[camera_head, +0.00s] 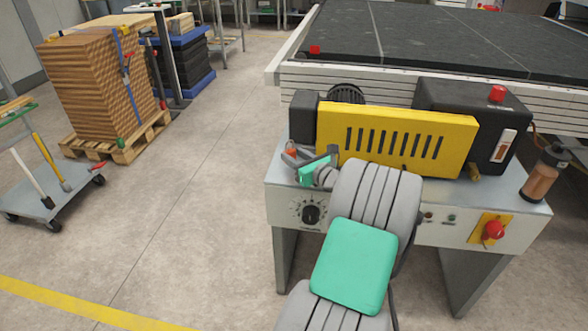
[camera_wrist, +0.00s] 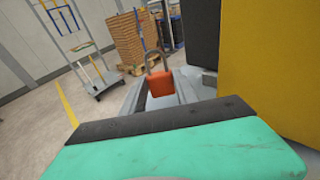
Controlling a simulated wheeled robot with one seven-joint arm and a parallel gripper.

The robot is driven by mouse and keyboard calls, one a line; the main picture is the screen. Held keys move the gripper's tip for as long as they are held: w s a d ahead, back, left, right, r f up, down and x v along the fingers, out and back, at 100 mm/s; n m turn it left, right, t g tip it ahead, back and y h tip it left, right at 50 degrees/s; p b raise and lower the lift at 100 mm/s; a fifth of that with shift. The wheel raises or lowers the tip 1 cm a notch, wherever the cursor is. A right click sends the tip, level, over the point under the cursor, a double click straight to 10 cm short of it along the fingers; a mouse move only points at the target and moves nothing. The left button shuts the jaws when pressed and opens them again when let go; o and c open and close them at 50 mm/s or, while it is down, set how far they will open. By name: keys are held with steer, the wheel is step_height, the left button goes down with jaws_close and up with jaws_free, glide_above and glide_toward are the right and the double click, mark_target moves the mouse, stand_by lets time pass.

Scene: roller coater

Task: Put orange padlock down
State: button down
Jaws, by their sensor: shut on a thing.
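The orange padlock (camera_wrist: 161,84) is upright between the two fingers of my gripper (camera_wrist: 160,92) in the wrist view, with its grey shackle up. In the head view only a small orange bit of the padlock (camera_head: 291,153) shows at the fingertips of my gripper (camera_head: 292,157). My gripper is shut on the padlock. It is at the left end of the roller coater's grey top, left of the yellow guard. I cannot tell whether the padlock touches the top.
The yellow guard (camera_head: 395,139) and a dark block (camera_head: 304,116) stand close beside my gripper. A brown bottle (camera_head: 545,172) is on the top's right end. A red emergency button (camera_head: 494,230) is on the front panel. Open floor lies to the left.

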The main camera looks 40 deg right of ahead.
steer(key=shift+f+b, duration=0.5)
steer(key=shift+f, duration=1.2)
steer(key=c, duration=0.9)
jaws_free()
